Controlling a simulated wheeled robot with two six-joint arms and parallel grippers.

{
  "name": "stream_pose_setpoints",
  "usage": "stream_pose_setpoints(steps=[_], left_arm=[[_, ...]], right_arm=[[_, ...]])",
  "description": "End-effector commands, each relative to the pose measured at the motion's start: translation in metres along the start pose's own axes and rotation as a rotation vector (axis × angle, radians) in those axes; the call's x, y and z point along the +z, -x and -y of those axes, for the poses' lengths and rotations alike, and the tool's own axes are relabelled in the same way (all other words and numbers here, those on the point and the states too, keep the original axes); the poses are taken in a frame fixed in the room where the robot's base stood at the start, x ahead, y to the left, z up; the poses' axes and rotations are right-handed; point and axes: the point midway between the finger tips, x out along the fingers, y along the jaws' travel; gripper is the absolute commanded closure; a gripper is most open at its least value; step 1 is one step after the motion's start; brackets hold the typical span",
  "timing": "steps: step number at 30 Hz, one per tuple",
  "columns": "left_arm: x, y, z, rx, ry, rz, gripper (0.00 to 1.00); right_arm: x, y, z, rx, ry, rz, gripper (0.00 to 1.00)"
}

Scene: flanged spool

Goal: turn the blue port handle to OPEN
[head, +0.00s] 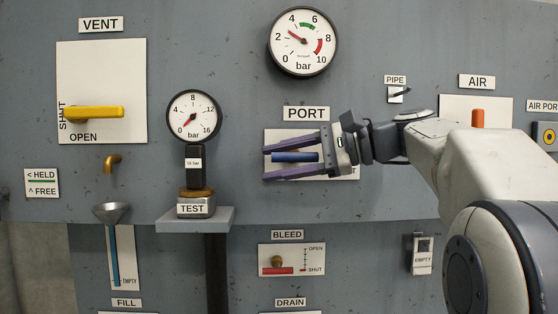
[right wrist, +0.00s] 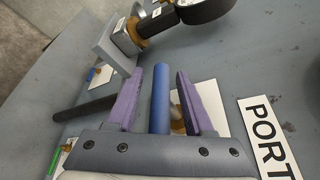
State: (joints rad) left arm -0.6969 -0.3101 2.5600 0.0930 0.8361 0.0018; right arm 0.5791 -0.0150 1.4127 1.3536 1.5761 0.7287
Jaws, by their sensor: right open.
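The blue port handle (head: 296,157) lies level on its white plate (head: 330,133) below the PORT label (head: 306,114). In the right wrist view the blue handle (right wrist: 161,98) runs between the two purple fingers. My right gripper (head: 268,160) is open, with one finger above the handle and one below it. Gaps show between the handle and both fingers. The gripper palm hides the handle's right part and much of the plate, including any OPEN or SHUT marks there. My left gripper is in neither view.
The TEST gauge (head: 193,117) stands on a grey shelf (head: 195,220) left of the port. The yellow VENT handle (head: 95,113) is farther left. A large gauge (head: 303,41) is above, the BLEED plate (head: 291,260) below, and an orange AIR handle (head: 478,118) at right.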

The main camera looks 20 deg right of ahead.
Motion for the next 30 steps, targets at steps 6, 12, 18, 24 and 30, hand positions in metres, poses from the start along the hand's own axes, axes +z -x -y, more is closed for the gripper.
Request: stream_pose_setpoints(steps=[6, 12, 18, 24, 30], left_arm=[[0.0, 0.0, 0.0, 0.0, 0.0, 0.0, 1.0], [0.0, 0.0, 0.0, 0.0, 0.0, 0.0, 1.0], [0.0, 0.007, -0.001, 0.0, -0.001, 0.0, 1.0], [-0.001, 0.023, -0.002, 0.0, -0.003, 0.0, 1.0], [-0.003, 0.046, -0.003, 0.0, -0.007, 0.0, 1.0]], right_arm=[[0.0, 0.0, 0.0, 0.001, -0.001, 0.0, 1.0], [-0.001, 0.0, -0.002, 0.007, -0.004, -0.001, 1.0], [-0.001, 0.0, -0.002, 0.038, 0.005, -0.019, 1.0], [-0.001, 0.001, -0.002, 0.122, 0.039, -0.076, 1.0], [-0.003, 0.002, -0.004, 0.253, 0.092, -0.169, 1.0]])
